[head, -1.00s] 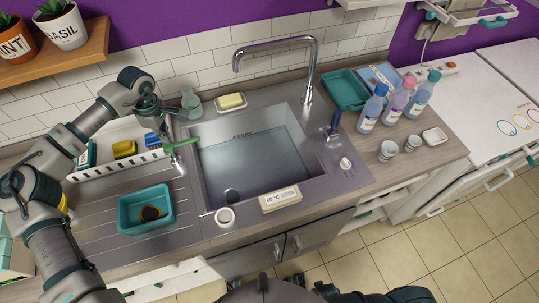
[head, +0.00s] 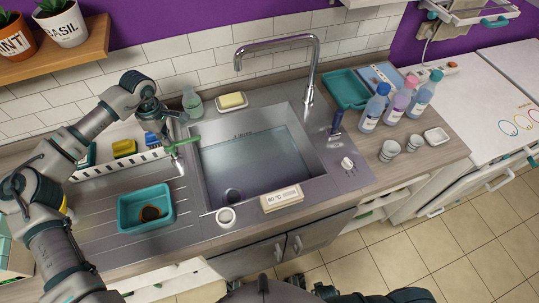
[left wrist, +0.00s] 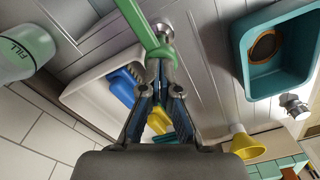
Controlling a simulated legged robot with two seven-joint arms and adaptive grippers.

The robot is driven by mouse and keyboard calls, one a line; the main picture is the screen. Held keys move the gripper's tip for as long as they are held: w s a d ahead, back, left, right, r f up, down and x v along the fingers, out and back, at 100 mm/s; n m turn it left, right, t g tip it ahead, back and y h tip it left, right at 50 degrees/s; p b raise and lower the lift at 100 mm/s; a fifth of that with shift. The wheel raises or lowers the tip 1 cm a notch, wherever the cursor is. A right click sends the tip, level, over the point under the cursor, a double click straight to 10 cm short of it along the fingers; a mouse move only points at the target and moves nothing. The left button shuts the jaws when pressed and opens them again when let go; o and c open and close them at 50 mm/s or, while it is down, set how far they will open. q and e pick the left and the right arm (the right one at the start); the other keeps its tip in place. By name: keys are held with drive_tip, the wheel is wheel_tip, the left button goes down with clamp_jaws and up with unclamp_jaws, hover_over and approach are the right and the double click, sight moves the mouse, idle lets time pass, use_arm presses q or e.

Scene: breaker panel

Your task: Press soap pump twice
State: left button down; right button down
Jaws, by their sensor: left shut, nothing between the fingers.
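The soap pump's green spout (head: 184,142) is at the left edge of the sink. In the left wrist view the green part (left wrist: 147,22) runs down to my fingertips, with a round metal piece beside it. My left gripper (head: 176,120) is shut and empty, pointing down at the green part. Its fingertips also show in the left wrist view (left wrist: 160,60). They overlap the green part there; I cannot tell whether they touch it. The pump's lower part is mostly hidden in the head view. My right gripper is out of view.
A pale green bottle (head: 192,103) stands behind the pump; its label reads FILL in the left wrist view (left wrist: 25,45). A white rack (head: 105,165) with sponges is to the left. A teal tub (head: 130,218) sits in front. The sink (head: 255,165) lies to the right.

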use_arm(q)
drive_tip(key=shift+f+b, duration=0.45)
drive_tip(key=shift+f, duration=0.7)
drive_tip(key=shift+r+p, duration=1.5)
drive_tip(key=shift+r, duration=0.45)
drive_tip(key=shift+f, duration=0.25)
